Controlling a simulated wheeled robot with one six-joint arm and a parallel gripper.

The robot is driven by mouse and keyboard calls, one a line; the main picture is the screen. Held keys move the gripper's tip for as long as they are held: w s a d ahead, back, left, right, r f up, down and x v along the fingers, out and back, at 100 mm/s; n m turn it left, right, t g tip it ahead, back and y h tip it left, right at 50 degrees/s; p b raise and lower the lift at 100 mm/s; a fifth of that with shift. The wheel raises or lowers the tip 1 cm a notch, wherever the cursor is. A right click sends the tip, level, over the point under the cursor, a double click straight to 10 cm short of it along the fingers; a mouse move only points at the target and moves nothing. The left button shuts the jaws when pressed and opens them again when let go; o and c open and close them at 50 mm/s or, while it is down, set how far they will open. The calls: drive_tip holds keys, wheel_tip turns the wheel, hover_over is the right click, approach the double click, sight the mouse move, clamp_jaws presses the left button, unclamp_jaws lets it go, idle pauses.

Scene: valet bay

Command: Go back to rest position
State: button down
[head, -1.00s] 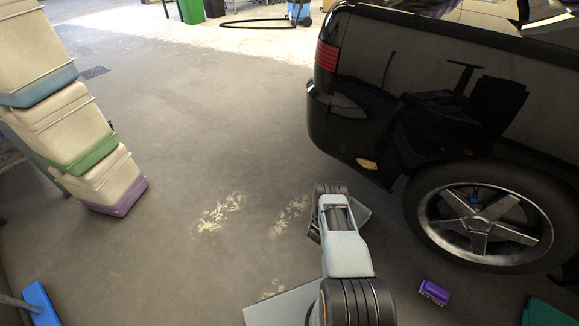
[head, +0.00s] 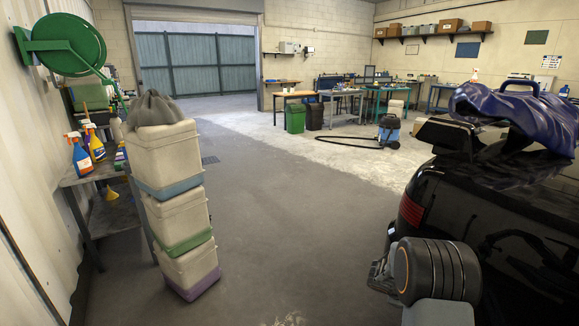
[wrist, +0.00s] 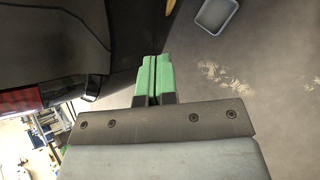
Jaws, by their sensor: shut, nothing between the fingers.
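My gripper (wrist: 153,80) shows in the wrist view with its two green fingers pressed together and nothing between them. It hangs over grey floor, close by the black car (wrist: 45,45). In the head view my arm is folded at the lower right, in front of the black car (head: 500,225). The gripper's fingers are hidden in that view.
Stacked beige bins (head: 180,220) with a grey bag (head: 153,107) on top stand at left, by a shelf of spray bottles (head: 82,155). A blue cover (head: 515,110) lies on the car. A vacuum (head: 388,130) stands farther back. The middle floor is clear.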

drive_tip(key=s+a+r+m+y+p, duration=0.1)
drive_tip(key=s+a+r+m+p, duration=0.15)
drive_tip(key=r, duration=0.55)
drive_tip(key=s+a+r+m+y+p, duration=0.1)
drive_tip(key=s+a+r+m+p, duration=0.2)
drive_tip(key=r, duration=0.4)
drive_tip(key=s+a+r+m+y+p, duration=0.1)
drive_tip(key=s+a+r+y+p, duration=0.15)
drive_tip(key=s+a+r, duration=0.4)
drive_tip(key=s+a+r+m+t+y+p, duration=0.1)
drive_tip(key=s+a+r+m+y+p, duration=0.1)
drive_tip(key=s+a+r+p, duration=0.1)
drive_tip(key=s+a+r+m+t+y+p, duration=0.1)
drive_tip(key=s+a+r+m+y+p, duration=0.1)
drive_tip(key=s+a+r, duration=0.4)
wheel_tip(320, 180, up, 5)
drive_tip(key=shift+a+f+y+p, duration=0.2)
drive_tip(key=shift+a+y+p, duration=0.3)
drive_tip(key=shift+p, duration=0.6)
drive_tip(key=shift+s+d, duration=0.1)
drive_tip(key=shift+d, duration=0.05)
